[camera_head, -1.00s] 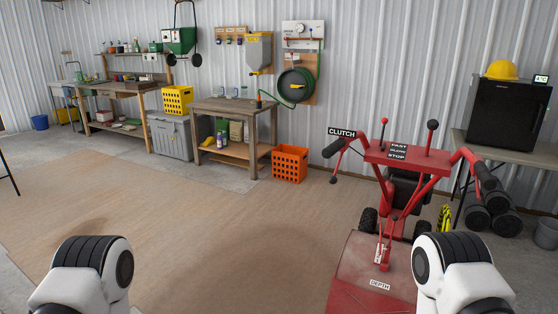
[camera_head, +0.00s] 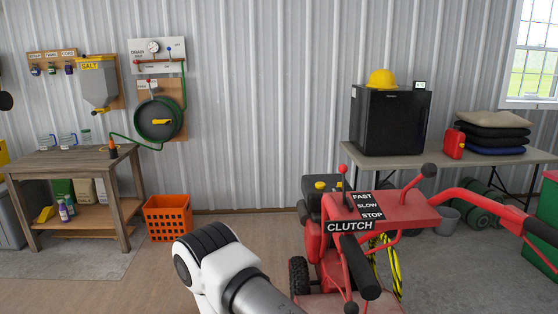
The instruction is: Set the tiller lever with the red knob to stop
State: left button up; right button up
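The red tiller (camera_head: 405,212) stands at the lower right. Its red-knobbed lever (camera_head: 343,169) rises upright from the left part of the red top panel, near the FAST end of the FAST/SLOW/STOP label plate (camera_head: 367,205); its foot is hard to make out. A second lever with a black knob (camera_head: 429,170) rises at the panel's right. The CLUTCH label (camera_head: 349,226) is on the near handlebar, whose black grip (camera_head: 360,267) points toward me. A white arm of mine enters at the bottom, left of the tiller. Neither gripper is visible.
The tiller's other handlebar (camera_head: 480,194) reaches toward the right edge. Behind stand a table (camera_head: 390,161) with a black fridge (camera_head: 391,121) and a red can (camera_head: 452,142). An orange crate (camera_head: 168,217) and a wooden workbench (camera_head: 70,165) are at left. Floor between crate and tiller is clear.

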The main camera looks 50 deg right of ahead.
aim_at(343, 169)
jog(key=i+l+z, duration=0.2)
jog(key=i+z, duration=0.15)
jog(key=i, duration=0.2)
jog(key=i+z, duration=0.35)
jog(key=i, duration=0.2)
jog(key=i+j+z, duration=0.1)
jog(key=i+z, duration=0.25)
jog(key=i, duration=0.25)
jog(key=i+j+z, duration=0.35)
jog(key=i, duration=0.2)
jog(key=i+j+z, duration=0.35)
jog(key=i, duration=0.15)
jog(key=i+j+z, duration=0.35)
jog(key=i+j, duration=0.15)
